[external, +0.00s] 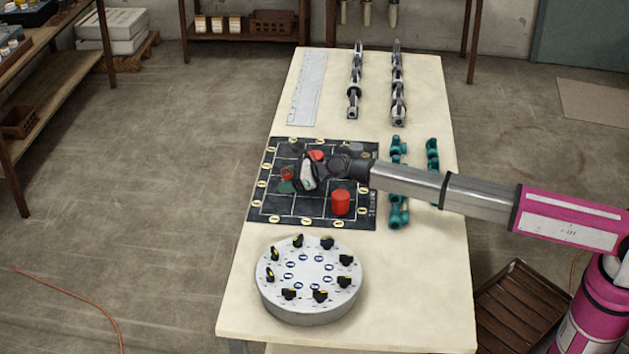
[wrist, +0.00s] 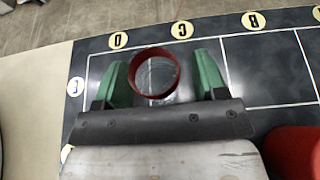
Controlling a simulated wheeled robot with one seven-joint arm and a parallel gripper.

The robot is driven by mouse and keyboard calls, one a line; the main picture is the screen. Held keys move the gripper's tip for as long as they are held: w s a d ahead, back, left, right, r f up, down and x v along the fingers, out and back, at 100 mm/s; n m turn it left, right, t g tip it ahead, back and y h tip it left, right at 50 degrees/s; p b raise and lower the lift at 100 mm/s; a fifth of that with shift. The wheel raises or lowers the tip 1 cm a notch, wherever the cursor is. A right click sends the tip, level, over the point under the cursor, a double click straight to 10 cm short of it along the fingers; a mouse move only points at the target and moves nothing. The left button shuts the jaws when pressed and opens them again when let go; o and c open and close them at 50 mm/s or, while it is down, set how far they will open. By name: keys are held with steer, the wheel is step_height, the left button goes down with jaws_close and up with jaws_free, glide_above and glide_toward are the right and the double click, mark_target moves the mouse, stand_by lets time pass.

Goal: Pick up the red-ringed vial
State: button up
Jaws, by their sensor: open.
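The red-ringed vial (wrist: 154,60) shows from above in the wrist view as a clear cup with a dark red rim, on the black grid mat. It lies between the two green fingertips of my gripper (wrist: 156,82), which are apart with a gap to the vial on each side. In the external view the vial's red ring (external: 288,173) shows at the left part of the mat, beside my gripper (external: 289,185). My wrist hides part of the mat there.
A red cylinder (external: 341,201) stands on the black mat (external: 320,212), and another red piece (external: 316,155) is behind my wrist. A round white dial unit (external: 309,303) sits at the table's front. Teal pipe fittings (external: 397,180) lie right of the mat, under my arm.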

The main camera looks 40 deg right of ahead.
steer(key=c, duration=1)
steer(key=shift+r, duration=0.1)
